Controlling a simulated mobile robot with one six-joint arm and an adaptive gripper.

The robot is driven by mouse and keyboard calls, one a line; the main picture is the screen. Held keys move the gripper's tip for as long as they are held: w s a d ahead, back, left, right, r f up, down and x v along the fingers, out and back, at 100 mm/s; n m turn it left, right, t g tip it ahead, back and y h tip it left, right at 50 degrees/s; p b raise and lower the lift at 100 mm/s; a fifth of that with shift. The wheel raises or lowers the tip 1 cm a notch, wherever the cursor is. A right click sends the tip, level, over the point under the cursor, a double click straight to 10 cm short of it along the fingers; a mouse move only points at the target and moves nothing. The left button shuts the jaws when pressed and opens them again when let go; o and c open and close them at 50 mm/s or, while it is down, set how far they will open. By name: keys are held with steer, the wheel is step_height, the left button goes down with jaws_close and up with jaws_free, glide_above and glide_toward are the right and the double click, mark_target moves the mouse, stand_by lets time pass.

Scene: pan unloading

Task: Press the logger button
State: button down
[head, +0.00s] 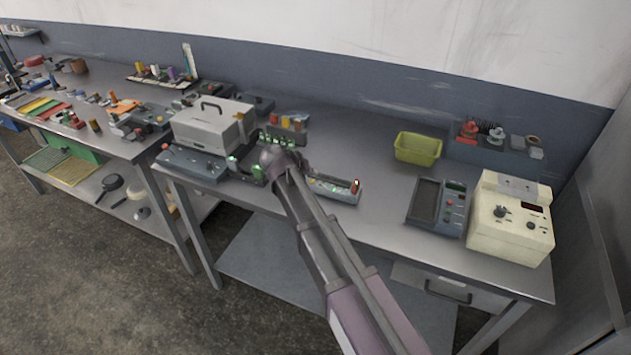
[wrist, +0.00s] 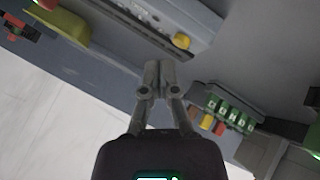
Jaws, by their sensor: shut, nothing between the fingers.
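My gripper (wrist: 154,78) is shut and empty in the wrist view, its fingertips over the bench between a long grey strip unit and a block of green modules. In the head view the fingers are hidden behind my arm's end. The grey strip unit (head: 335,189) has green lights and a red-orange button (head: 356,184) at its right end. In the wrist view a yellow knob (wrist: 181,41) sits on this unit, apart from the fingertips. A dark unit with a screen and buttons (head: 438,206) stands farther right. I cannot tell which unit is the logger.
A grey case with a handle (head: 208,125) stands left of my arm's end. Green modules (wrist: 229,108) lie right of the fingers. A yellow bin (head: 418,148) is farther back, and a cream instrument box (head: 510,218) is at right. The bench between bin and strip is clear.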

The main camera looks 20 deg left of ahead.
mark_target(312, 181)
steer(key=shift+r+p, duration=3)
steer(key=shift+r, duration=0.05)
